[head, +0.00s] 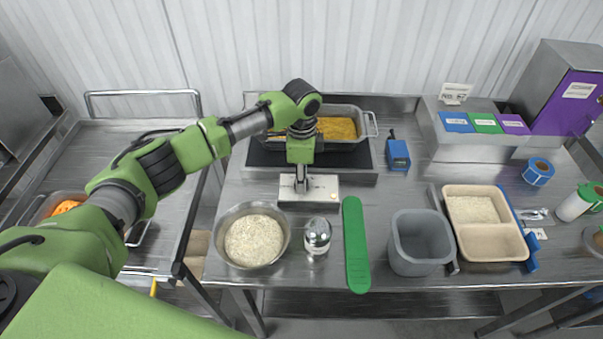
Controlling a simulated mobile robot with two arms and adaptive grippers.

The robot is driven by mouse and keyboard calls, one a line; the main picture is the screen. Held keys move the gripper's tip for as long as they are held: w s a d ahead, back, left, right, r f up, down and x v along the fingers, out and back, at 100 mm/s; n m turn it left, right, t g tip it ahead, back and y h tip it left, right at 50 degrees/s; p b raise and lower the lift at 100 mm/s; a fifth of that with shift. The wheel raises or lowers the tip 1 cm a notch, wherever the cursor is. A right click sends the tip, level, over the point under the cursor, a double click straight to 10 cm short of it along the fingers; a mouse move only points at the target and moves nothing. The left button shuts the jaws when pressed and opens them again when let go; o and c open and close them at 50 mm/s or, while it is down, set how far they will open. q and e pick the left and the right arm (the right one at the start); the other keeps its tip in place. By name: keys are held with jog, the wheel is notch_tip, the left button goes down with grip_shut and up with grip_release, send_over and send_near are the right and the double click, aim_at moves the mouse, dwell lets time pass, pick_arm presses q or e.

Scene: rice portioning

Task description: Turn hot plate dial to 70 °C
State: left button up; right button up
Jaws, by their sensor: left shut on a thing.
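The hot plate (362,160) stands at the back of the table, with a metal pan (371,122) of yellow food on it. Its pale control panel (318,188) faces the front. My left gripper (301,186) points down at the panel and is shut on the dial, which its fingers mostly hide. The dial's setting cannot be read. My right gripper is not in view.
In front stand a bowl of rice (226,247), a glass shaker (317,236), a green spatula (355,245) and a grey container (399,255). A beige tray (489,245) with rice sits right. A blue device (398,155) stands beside the hot plate.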

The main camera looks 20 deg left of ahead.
pick_arm(q)
jog(key=m+p, duration=0.1)
jog(key=m, duration=0.2)
jog(key=shift+m, duration=0.3)
jog(key=m, duration=0.3)
jog(key=shift+m, duration=0.3)
jog(key=m, duration=0.3)
jog(key=shift+m, duration=2)
jog(key=o, duration=1.1)
notch_tip(320, 180, up, 12)
jog(key=shift+r, duration=0.1)
